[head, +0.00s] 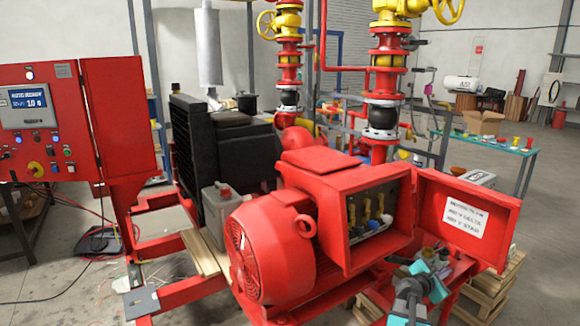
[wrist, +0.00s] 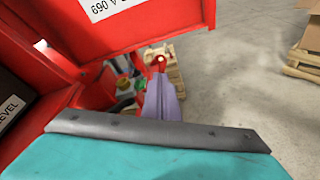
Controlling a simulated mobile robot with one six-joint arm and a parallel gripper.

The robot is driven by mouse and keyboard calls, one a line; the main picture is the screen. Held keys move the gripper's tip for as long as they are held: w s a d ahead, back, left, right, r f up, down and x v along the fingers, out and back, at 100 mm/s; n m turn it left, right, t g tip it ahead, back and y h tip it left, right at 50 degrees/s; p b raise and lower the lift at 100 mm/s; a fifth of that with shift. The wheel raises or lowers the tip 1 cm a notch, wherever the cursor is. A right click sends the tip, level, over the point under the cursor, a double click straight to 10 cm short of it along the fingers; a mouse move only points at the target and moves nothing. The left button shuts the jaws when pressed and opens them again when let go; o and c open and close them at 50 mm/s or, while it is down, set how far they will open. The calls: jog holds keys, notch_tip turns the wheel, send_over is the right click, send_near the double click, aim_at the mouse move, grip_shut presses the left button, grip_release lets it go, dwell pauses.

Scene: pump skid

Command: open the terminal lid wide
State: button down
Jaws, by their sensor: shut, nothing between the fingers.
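The red terminal box (head: 352,247) sits on the side of the red motor (head: 262,250), with its front open and terminals with yellow, dark and blue parts showing inside. Its red terminal lid (head: 440,196) is swung out to the right, with a white printed label on its inner face. The lid (wrist: 170,28) also crosses the top of the wrist view. My gripper (head: 425,262) is shut and empty, just below the lid in the head view. In the wrist view my gripper (wrist: 161,88) is below the lid's edge; whether it touches the lid is unclear.
A red control cabinet (head: 118,120) stands at the left. Red and yellow valve piping (head: 386,85) rises behind the terminal box. Wooden pallets (head: 497,285) lie low at the right, near the lid. Open concrete floor lies farther right, before a teal-edged table (head: 525,150).

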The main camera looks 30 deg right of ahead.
jog(key=w+a+f+m+y, duration=0.2)
jog(key=w+a+f, duration=0.2)
jog(key=a+f, duration=0.5)
jog(key=w+a+f+m+y, duration=0.3)
jog(key=a+f, duration=0.6)
jog(key=a+f+m+g+y, duration=0.2)
jog(key=a+f+m+y, duration=0.1)
jog(key=a+f, duration=1.1)
jog(key=s+a+f+m+g+y, duration=0.2)
jog(key=s+a, duration=0.4)
jog(key=a, duration=0.6)
jog(key=s+a+f+m+g+y, duration=0.2)
jog(key=s+a+f, duration=0.3)
jog(key=a, duration=0.7)
jog(key=s+a+f+m+g+y, duration=0.1)
jog(key=s+a+f, duration=0.3)
jog(key=s+a, duration=0.4)
jog(key=a+m+y, duration=0.1)
jog(key=a, duration=0.3)
jog(key=shift+s+g+y, duration=0.3)
jog(key=shift+g+y, duration=0.1)
jog(key=c, duration=1.8)
grip_release()
